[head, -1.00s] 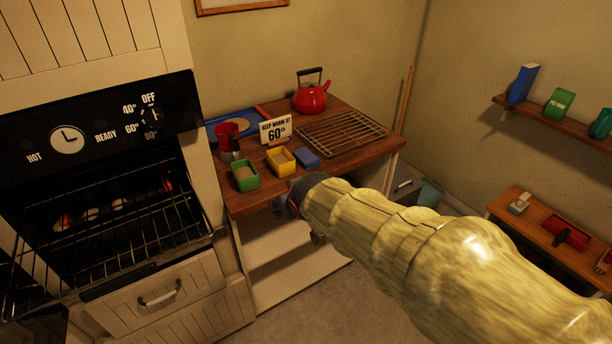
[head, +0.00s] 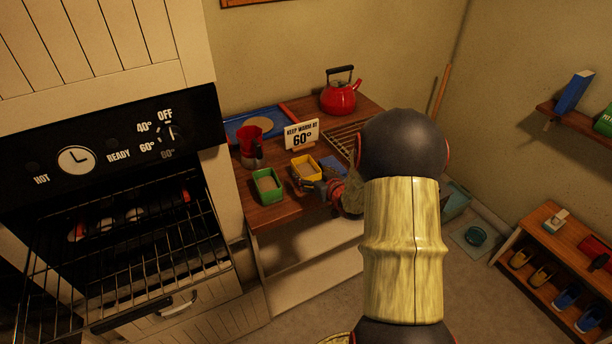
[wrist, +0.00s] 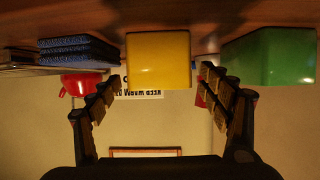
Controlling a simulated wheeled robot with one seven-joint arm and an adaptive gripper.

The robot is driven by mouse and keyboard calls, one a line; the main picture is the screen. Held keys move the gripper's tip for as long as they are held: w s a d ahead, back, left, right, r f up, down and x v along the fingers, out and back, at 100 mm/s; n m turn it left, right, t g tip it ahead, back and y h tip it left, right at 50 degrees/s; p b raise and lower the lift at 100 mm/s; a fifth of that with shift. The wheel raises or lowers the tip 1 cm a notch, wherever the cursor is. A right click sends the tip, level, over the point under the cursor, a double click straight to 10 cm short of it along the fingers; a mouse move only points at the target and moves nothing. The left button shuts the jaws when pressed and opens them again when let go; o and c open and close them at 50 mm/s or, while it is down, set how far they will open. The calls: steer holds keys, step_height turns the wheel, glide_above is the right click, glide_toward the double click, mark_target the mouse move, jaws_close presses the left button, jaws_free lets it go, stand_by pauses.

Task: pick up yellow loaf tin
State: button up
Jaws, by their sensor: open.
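The yellow loaf tin (head: 306,168) stands on the wooden counter, between the green tin (head: 267,186) and the blue cloth-like stack (head: 333,166). In the wrist view, which is upside down, the yellow tin (wrist: 158,60) is centred ahead of my open, empty gripper (wrist: 156,92). One finger shows on each side of the tin's width, and the fingertips look close to it. Contact cannot be told. In the head view my gripper (head: 328,186) is at the counter's front, just right of the tin, partly hidden by my arm.
A "keep warm at 60°" sign (head: 301,134) stands behind the tin. A red cup-like object (head: 250,144) is at the left and a red kettle (head: 340,96) at the back. The oven rack (head: 130,232) juts out at the left.

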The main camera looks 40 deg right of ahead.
mark_target(300, 165)
steer(key=shift+r+b+x, duration=0.1)
steer(key=shift+b+x, duration=0.25)
steer(key=shift+x, duration=0.8)
steer(key=shift+r+b+x, duration=0.15)
steer(key=shift+b+x, duration=0.15)
steer(key=shift+x, duration=0.85)
steer(key=shift+w, duration=0.1)
steer(key=shift+c, duration=0.3)
steer(key=c, duration=1.5)
